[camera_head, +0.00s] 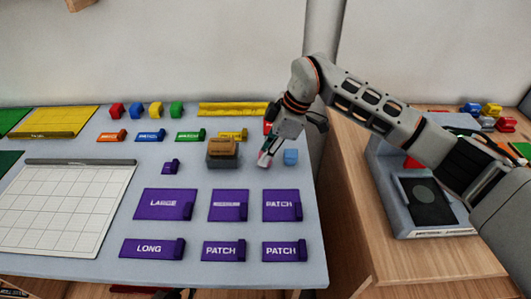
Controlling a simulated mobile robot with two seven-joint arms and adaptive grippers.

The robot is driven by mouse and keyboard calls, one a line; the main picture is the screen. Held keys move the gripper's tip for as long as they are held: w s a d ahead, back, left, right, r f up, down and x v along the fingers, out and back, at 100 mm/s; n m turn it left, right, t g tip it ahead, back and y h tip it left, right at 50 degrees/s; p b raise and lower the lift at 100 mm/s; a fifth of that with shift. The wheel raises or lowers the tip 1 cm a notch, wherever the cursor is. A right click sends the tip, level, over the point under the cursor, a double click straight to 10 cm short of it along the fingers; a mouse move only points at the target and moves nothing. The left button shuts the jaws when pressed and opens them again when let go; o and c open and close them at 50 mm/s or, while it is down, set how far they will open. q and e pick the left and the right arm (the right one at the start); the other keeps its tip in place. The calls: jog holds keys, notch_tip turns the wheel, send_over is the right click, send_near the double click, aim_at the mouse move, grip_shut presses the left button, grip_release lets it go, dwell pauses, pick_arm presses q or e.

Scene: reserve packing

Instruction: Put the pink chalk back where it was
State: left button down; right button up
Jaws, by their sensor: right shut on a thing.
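My right gripper (269,149) reaches in from the right over the table's right part. It is shut on the pink chalk (263,160), which shows as a small pink piece at the fingertips. The chalk is partly hidden by the fingers, and I cannot tell whether it touches the table. A light blue block (291,157) stands just right of the gripper. A dark grey box with a brown top (223,153) stands just left of it. My left gripper is not in view.
Purple labelled holders (164,204) fill the table's front. A white grid board (62,209) lies at the left. Small coloured blocks (156,109) and labelled pieces stand behind. A wooden desk (434,265) with a grey device (432,203) is at the right.

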jog(key=o, duration=0.9)
jog(key=shift+f, duration=0.1)
jog(key=v, duration=1.2)
jog(key=shift+b, duration=0.4)
jog(key=shift+s, duration=0.1)
